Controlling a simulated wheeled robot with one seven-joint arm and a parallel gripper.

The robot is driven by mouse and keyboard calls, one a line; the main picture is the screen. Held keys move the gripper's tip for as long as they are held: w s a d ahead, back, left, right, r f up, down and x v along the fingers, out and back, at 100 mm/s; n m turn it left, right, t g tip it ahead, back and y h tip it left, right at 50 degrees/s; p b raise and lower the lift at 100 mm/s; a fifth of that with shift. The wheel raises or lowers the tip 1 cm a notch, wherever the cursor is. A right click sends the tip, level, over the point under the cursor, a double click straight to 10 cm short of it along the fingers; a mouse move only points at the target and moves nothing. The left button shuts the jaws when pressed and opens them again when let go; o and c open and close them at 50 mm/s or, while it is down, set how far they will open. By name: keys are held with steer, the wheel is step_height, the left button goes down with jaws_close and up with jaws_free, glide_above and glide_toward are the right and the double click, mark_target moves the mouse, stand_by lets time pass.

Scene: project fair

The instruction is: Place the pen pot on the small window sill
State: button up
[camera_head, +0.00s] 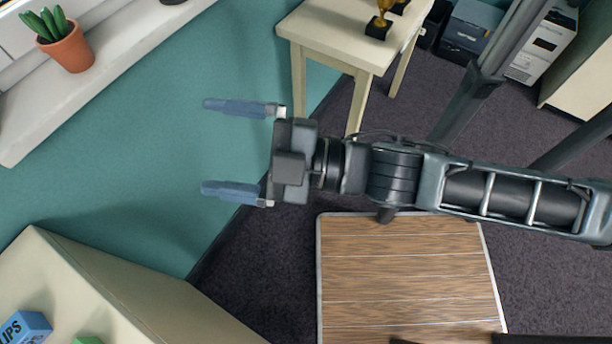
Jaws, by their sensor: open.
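My gripper (238,148) is open and empty, its two blue fingers spread apart and pointing left in front of the teal wall. A white window sill (110,50) runs along the wall at the upper left. A terracotta pot with a green succulent (66,48) stands on it. I cannot tell whether this sill is the small one. I see no pen pot in this view.
A cream table (318,25) with a gold trophy (380,22) stands at the top. A cream cabinet (120,285) with a blue box marked "LIPS" (25,327) is at the lower left. A wooden board (405,265) lies on the dark carpet. Boxes (470,28) stand at the upper right.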

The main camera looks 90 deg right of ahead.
steer(key=s+a+f+m+g+y, duration=0.2)
steer(key=s+a+f+m+g, duration=0.1)
steer(key=s+m, duration=0.5)
steer(key=shift+s+a+f+g, duration=0.15)
steer(key=shift+s+f+g, duration=0.5)
steer(key=shift+s, duration=0.15)
